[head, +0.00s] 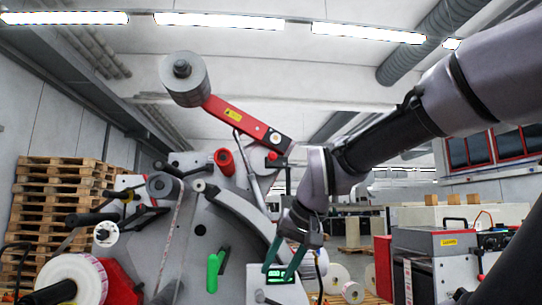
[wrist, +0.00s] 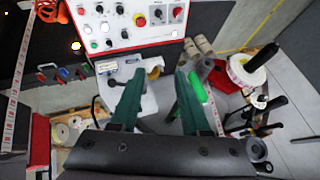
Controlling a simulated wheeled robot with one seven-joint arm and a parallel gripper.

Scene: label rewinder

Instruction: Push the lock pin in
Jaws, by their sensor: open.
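No part is clearly recognisable as the lock pin. A small red knob (head: 272,155) sits near the lower end of the red arm (head: 240,120) of the label rewinder; I cannot tell whether it is the pin. My gripper (head: 284,275) is open and empty, pointing down in front of a small box with a green-lit display (head: 281,279). In the wrist view, my gripper (wrist: 160,78) shows two green fingers spread apart with nothing between them. A bright green handle (head: 212,273) stands to the left; it also shows beside the right finger in the wrist view (wrist: 197,87).
The rewinder's grey panel (head: 200,230) carries rollers and a white label roll (head: 80,280). A control panel (wrist: 125,22) with buttons and a red emergency stop lies ahead in the wrist view. Pallets (head: 55,210) are stacked at left. A grey machine (head: 440,245) stands at right.

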